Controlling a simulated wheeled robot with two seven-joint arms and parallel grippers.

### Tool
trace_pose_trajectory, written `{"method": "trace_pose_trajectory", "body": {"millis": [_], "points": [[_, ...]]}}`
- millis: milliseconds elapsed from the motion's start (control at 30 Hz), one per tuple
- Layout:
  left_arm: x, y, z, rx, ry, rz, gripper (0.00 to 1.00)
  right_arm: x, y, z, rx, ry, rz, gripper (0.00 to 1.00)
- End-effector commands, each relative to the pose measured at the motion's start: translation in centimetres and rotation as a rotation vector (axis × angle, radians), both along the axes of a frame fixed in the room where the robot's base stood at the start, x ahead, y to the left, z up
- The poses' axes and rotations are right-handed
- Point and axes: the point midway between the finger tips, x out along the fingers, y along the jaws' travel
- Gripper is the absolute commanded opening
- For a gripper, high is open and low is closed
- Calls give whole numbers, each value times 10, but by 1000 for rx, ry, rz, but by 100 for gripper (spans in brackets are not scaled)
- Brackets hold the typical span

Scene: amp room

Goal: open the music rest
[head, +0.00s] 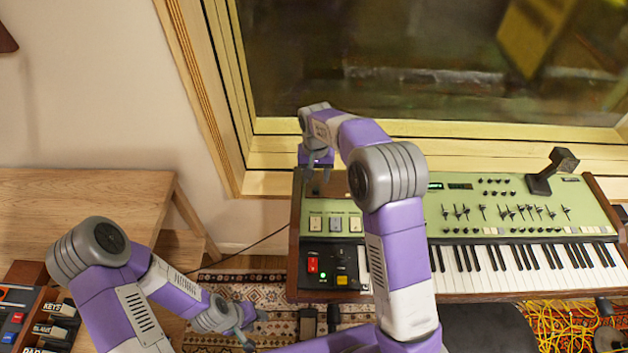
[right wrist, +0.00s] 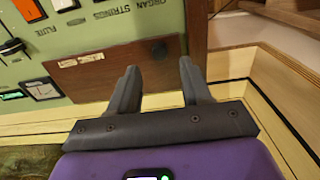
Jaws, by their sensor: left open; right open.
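A flat brown wooden panel, seemingly the music rest (right wrist: 88,75), lies on the green top of the keyboard in the right wrist view. It has a small metal plate on it. In the head view part of the panel (head: 338,186) shows at the keyboard's back left, partly covered by my right arm. My right gripper (head: 318,172) is open over this back left corner; its open fingers also show in the right wrist view (right wrist: 158,66), beside the panel's end and near the dark wooden side. My left gripper (head: 248,328) is open and empty, low at the left, away from the keyboard.
The green keyboard (head: 470,205) has sliders, knobs and a dark upright fitting (head: 550,172) at its back right. A window ledge (head: 450,150) runs close behind it. A wooden bench (head: 75,215) stands left. Yellow cables (head: 565,325) lie on the floor at lower right.

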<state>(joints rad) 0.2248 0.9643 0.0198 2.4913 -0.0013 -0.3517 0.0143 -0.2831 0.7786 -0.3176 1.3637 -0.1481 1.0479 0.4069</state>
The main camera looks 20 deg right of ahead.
Motion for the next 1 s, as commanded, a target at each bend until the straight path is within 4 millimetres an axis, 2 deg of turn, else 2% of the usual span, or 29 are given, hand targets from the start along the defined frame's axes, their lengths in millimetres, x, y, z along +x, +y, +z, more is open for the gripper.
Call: {"method": "trace_pose_trajectory", "body": {"millis": [33, 100, 300, 667, 900, 1000], "points": [[0, 0, -5, 0, 0, 0, 43, -1, 0, -13, -1, 4, 0, 48], [0, 0, -8, 0, 0, 0, 43, -1, 0, -24, -1, 4, 0, 48], [0, 0, -14, 0, 0, 0, 43, 0, 0, -46, -1, 1, 0, 48], [0, 0, -14, 0, -1, 0, 43, 0, 0, -50, 0, 0, 0, 48], [0, 0, -14, 0, -1, 0, 43, 0, 0, -50, 0, 0, 0, 12], [0, 0, -14, 0, -1, 0, 43, 0, 0, -50, 0, 0, 0, 0]]}}
